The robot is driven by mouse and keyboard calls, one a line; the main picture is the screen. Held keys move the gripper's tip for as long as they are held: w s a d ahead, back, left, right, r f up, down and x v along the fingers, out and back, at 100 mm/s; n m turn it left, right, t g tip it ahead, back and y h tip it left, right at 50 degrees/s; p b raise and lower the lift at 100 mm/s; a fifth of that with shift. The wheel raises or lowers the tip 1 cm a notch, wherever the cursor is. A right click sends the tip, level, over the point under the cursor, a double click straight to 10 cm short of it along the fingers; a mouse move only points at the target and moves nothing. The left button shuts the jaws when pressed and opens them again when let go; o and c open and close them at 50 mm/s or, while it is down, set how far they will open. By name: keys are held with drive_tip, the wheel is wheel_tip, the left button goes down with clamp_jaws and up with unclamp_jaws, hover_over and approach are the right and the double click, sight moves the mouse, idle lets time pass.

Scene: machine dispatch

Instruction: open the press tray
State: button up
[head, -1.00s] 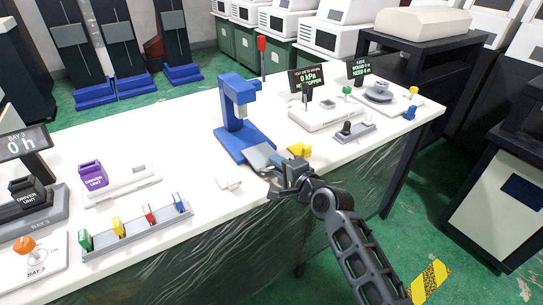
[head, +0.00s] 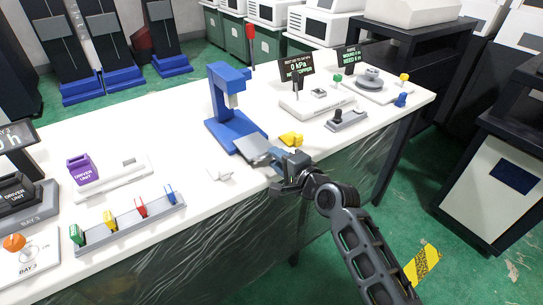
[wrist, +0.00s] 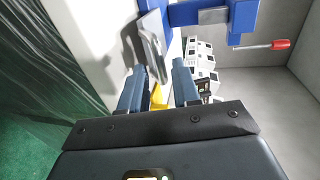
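The blue press (head: 228,105) stands on the white table. Its grey metal tray (head: 257,148) sticks out at the front, toward the table's near edge. My gripper (head: 279,178) is at the tray's outer end. In the wrist view the two fingers of my gripper (wrist: 158,80) are apart, and the grey tray front (wrist: 150,48) lies just ahead of and partly between the tips. It looks closer to the left finger; I cannot tell whether they touch. The blue press also shows at the top of the wrist view (wrist: 242,18).
A yellow piece (head: 291,139) lies right of the tray, close to my gripper. A small white part (head: 220,174) lies to the left. A rack with coloured tabs (head: 128,222) is further left. A grey device with a black knob (head: 345,119) stands at right.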

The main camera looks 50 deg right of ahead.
drive_tip(key=shift+v, duration=2.2)
drive_tip(key=s+a+f+n+y, duration=0.1)
drive_tip(key=s+a+f+n, duration=0.1)
drive_tip(key=s+a+n, duration=0.95)
drive_tip(key=s+a+r+n+y, duration=0.1)
drive_tip(key=s+a+r+n, duration=0.3)
drive_tip(key=s, duration=0.5)
drive_tip(key=s+a+r+n+y, duration=0.2)
drive_tip(key=s+a+r+n, duration=0.3)
drive_tip(key=s, duration=0.4)
drive_tip(key=shift+s+a+n, duration=0.15)
drive_tip(key=shift+s+n, duration=0.1)
drive_tip(key=shift+n, duration=0.2)
